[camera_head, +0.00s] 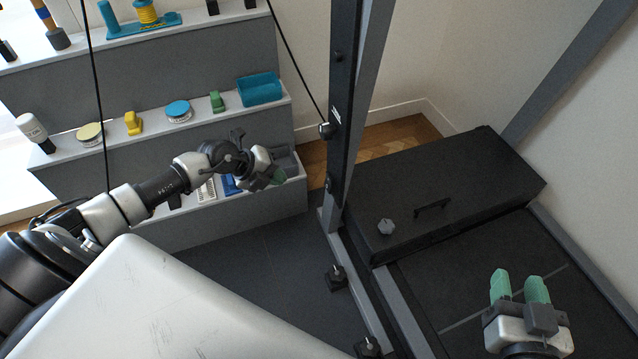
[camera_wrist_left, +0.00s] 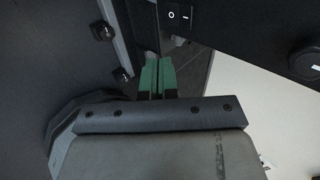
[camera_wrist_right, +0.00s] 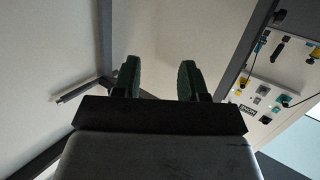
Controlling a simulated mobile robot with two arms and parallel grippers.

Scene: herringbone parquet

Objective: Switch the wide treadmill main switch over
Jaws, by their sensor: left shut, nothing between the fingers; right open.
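The treadmill has a black hood (camera_head: 470,170) and a dark belt (camera_head: 480,285) at the right of the head view. A wide black rocker switch (camera_wrist_left: 180,15), marked O and I, sits on a dark panel at the top of the left wrist view. I cannot make it out in the head view. My left gripper (camera_head: 278,178) is shut and empty; in the left wrist view its green fingertips (camera_wrist_left: 157,62) are together, just below the switch in the picture. Contact cannot be seen. My right gripper (camera_head: 518,283) is open and empty over the belt; its spread fingers show in the right wrist view (camera_wrist_right: 158,78).
A dark upright post (camera_head: 345,120) stands between my grippers. Stepped shelves (camera_head: 200,145) with small items are at the left. A round black knob (camera_wrist_left: 306,62) is right of the switch.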

